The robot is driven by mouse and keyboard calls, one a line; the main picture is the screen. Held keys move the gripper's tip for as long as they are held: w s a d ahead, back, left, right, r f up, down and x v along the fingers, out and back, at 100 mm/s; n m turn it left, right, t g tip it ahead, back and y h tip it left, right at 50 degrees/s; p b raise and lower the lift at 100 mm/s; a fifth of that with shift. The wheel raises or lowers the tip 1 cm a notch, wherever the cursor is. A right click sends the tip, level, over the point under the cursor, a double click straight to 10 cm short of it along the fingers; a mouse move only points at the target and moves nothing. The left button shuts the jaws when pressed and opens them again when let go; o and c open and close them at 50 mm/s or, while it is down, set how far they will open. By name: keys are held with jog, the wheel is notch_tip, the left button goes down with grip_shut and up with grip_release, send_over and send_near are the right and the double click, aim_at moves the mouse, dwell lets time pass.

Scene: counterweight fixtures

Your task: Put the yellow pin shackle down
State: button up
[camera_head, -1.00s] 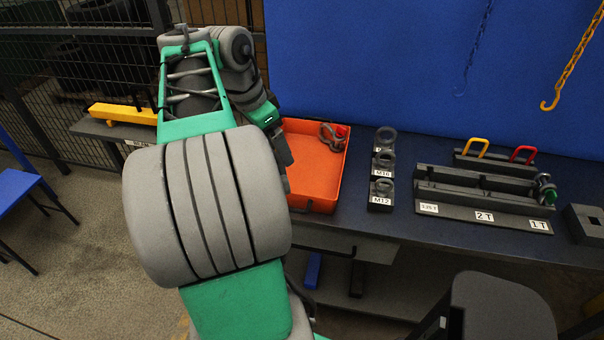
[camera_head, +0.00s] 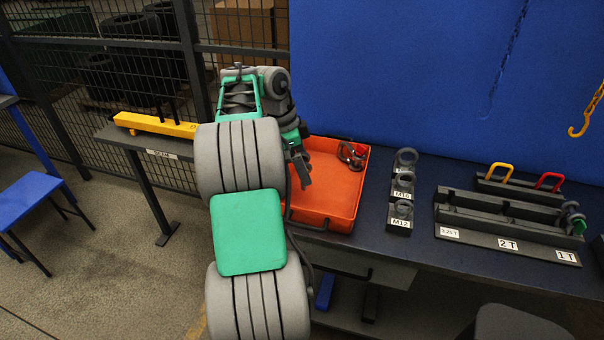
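My gripper (camera_head: 300,170) hangs at the left side of the orange tray (camera_head: 325,196), its dark fingers pointing down. My arm partly covers it, and I cannot tell whether its fingers are open or shut, or whether anything is between them. I cannot make out a shackle with a yellow pin. A yellow loop (camera_head: 500,171) stands upright in the back rail of the dark rack (camera_head: 490,222), beside a red loop (camera_head: 549,180). A grey shackle with a red part (camera_head: 352,155) lies in the tray's far right corner.
Labelled blocks with grey rings (camera_head: 400,205) stand between tray and rack. A grey shackle with a green part (camera_head: 574,222) sits at the rack's right end. A yellow beam (camera_head: 155,125) lies on a stand at left. A blue panel (camera_head: 400,80) rises behind the bench (camera_head: 420,250).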

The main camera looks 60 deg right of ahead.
jog(key=shift+w+d+f+b, duration=0.1)
jog(key=shift+f+b, duration=0.1)
jog(key=shift+f, duration=0.7)
jog(key=shift+w+d+f+b, duration=0.1)
jog(key=shift+f+b, duration=0.05)
jog(key=shift+f, duration=0.75)
jog(key=shift+f, duration=0.1)
jog(key=shift+f, duration=0.15)
jog(key=o, duration=1.8)
jog(key=shift+c, duration=0.2)
